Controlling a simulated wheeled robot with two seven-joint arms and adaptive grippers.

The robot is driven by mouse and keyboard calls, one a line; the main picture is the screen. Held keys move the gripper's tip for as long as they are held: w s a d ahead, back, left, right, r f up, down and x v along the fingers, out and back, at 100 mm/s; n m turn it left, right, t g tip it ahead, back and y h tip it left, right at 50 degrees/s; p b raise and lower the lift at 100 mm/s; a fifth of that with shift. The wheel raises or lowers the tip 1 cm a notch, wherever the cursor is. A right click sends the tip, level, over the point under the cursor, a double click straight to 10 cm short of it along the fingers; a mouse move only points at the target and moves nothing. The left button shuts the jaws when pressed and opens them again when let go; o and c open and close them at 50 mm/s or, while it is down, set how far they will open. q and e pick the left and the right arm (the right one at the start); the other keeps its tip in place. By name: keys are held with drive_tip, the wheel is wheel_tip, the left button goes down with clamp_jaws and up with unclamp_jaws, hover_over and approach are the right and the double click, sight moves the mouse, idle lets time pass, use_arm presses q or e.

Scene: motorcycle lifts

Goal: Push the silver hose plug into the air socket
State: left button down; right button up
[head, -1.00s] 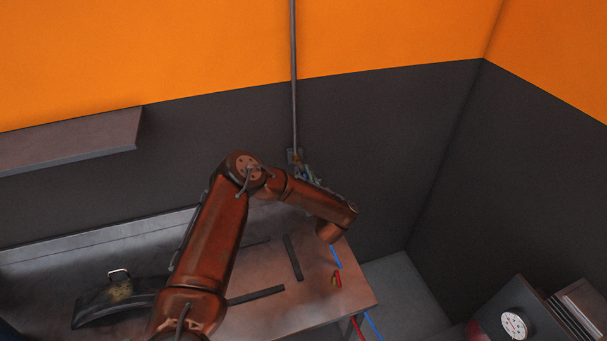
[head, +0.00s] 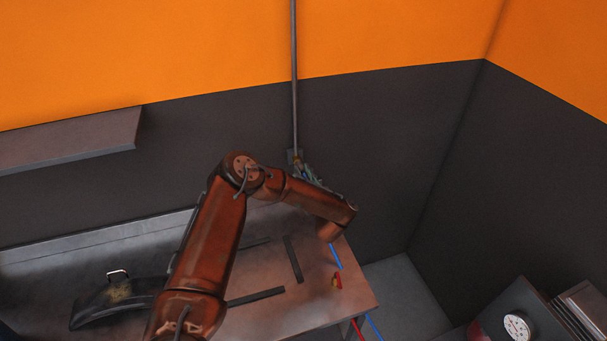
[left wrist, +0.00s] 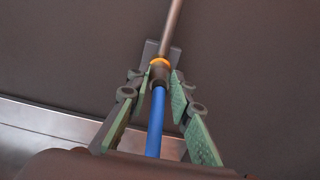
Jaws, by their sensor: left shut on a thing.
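My left gripper (head: 305,171) is at the dark wall by the lower end of the grey pipe, small and partly behind my arm. In the left wrist view its green-padded fingers (left wrist: 158,80) are closed around the hose end. The blue hose (left wrist: 156,122) runs up between them to a dark grey collar, which I take as the hose plug (left wrist: 158,76). Directly above is the air socket (left wrist: 160,63) with an orange ring, in line with the plug. They appear to meet, but I cannot tell how deep the plug sits. My right gripper is not in view.
The grey pipe (head: 294,70) runs down the wall to the socket. The metal bench (head: 315,310) below carries dark bars, a black curved part (head: 118,299) and a red fitting (head: 337,281). A shelf (head: 70,140) juts out at left. A dial gauge (head: 517,327) stands at lower right.

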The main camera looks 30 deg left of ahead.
use_arm(q)
drive_tip(key=c, duration=1.7)
unclamp_jaws()
drive_tip(key=shift+o, duration=0.2)
drive_tip(key=v, duration=1.2)
drive_tip(key=shift+r, duration=0.1)
